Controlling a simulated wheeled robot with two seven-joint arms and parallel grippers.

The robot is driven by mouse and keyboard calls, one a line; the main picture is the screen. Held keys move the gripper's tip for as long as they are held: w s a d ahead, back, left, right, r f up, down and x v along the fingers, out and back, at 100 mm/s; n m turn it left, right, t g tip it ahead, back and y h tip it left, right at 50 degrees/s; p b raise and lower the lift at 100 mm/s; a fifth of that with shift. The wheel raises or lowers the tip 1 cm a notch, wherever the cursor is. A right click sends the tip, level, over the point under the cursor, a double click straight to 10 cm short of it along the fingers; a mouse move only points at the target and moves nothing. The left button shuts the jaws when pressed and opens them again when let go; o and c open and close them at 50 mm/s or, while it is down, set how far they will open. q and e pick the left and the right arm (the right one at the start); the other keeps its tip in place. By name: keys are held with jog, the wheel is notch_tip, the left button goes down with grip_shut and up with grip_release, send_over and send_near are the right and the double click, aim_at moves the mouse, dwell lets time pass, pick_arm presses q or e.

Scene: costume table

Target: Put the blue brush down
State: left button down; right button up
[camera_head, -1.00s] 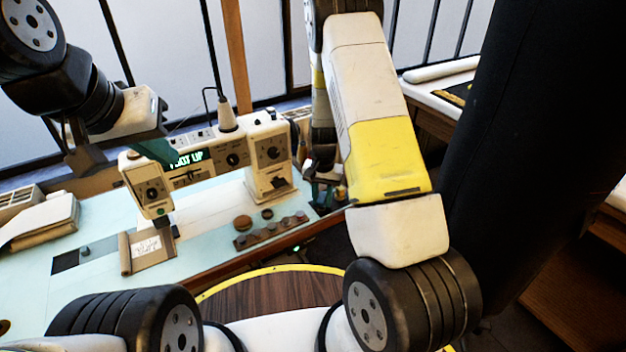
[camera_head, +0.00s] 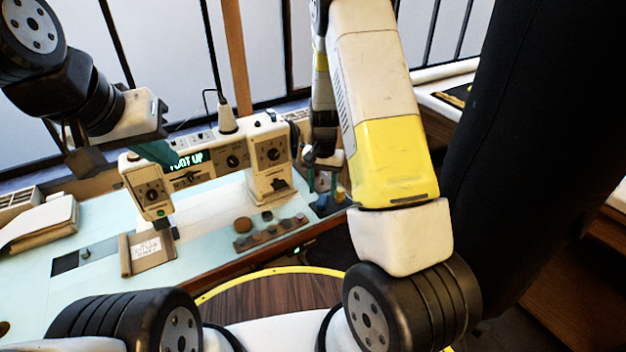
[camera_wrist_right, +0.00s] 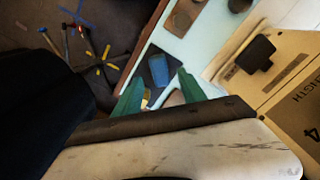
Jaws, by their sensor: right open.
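The blue brush (camera_wrist_right: 158,68) shows in the right wrist view as a blue block over a small dark pad (camera_wrist_right: 143,57). My right gripper (camera_wrist_right: 160,80) is open, with its teal fingers on either side of the brush's near end; I cannot tell whether they touch it. In the head view the right gripper (camera_head: 323,182) is at the right end of the table, with a bit of the blue brush (camera_head: 322,199) under it.
The pale sewing machine (camera_head: 265,160) stands mid-table. A strip with several round pieces (camera_head: 270,232) lies left of the right gripper. A cardboard piece (camera_wrist_right: 285,80) lies at right in the wrist view. The table's front edge (camera_head: 235,268) is close.

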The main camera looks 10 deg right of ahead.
notch_tip(320, 180, up, 7)
notch_tip(320, 180, up, 17)
jog(key=n+t+y, duration=0.2)
jog(key=t, duration=0.1)
send_over(322, 199)
jog(key=s+a, duration=0.2)
jog(key=s, duration=0.7)
jog(key=s+r+n+t, duration=0.1)
jog(key=s+r, duration=0.3)
jog(key=s, duration=0.3)
jog(key=s+r+n+t, duration=0.2)
jog(key=s+r, duration=0.2)
jog(key=s, duration=0.4)
jog(key=shift+s+n, duration=0.15)
jog(key=shift+n, duration=0.15)
jog(key=shift+a+r, duration=0.1)
